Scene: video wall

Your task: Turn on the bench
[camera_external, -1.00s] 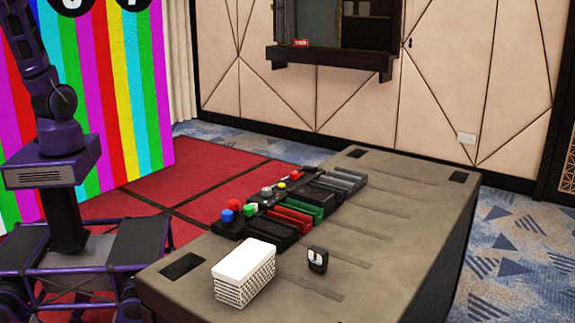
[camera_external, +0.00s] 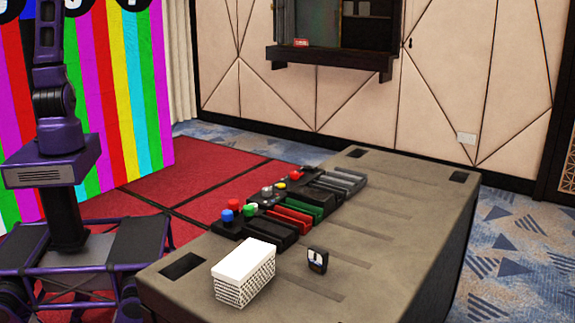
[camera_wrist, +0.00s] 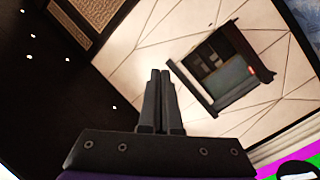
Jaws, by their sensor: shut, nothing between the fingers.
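The bench (camera_external: 400,215) is a grey, box-like desk in the middle of the external view. A row of control modules runs along its left edge. They include a blue button (camera_external: 227,215), red and green buttons beside it, a red module (camera_external: 292,219) and a green module (camera_external: 304,208). My gripper (camera_wrist: 160,75) shows only in the wrist view. Its two dark fingers are together with nothing between them. It points at the far wall and its window, away from the bench. The external view shows my arm's lower links at the left, with the gripper out of frame.
A white box (camera_external: 243,272) with a patterned side stands on the bench's near end. A small dark device (camera_external: 317,259) with a light face stands to its right. A striped video wall (camera_external: 118,90) is behind my arm. Red floor panels (camera_external: 200,170) lie between them.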

